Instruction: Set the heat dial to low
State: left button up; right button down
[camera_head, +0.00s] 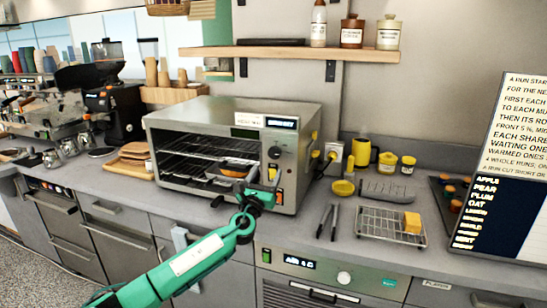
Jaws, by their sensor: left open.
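The steel panini toaster (215,112) stands on the counter in the middle of the head view, its front open on wire racks. Its control panel is on the front's right side. A round dark dial (275,153) sits high on this panel, with a smaller control (273,171) under it. The dial's setting is too small to read. My left gripper (262,195) is in front of the panel's lower part, below the dial and apart from it. It is open, and I see nothing held in it. My right gripper is not in view.
A dark pan with food (236,169) sits at the toaster's open front. Right of the toaster are tongs (328,220), a wire rack (385,228) with a yellow block (412,222), and a yellow mug (361,152). A wooden board (127,167) lies to its left. A shelf (290,53) hangs above.

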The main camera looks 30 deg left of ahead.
aim_at(274, 156)
pick_arm(q)
jog(key=x, duration=0.5)
jog(key=shift+w+a+r+p, duration=0.1)
jog(key=shift+w+a+p, duration=0.05)
jog(key=shift+p, duration=0.2)
jog(key=shift+w+a+r, duration=0.15)
jog(key=shift+w+r, duration=0.1)
jog(key=shift+w, duration=0.55)
jog(key=shift+c, duration=0.7)
jog(key=c, duration=0.8)
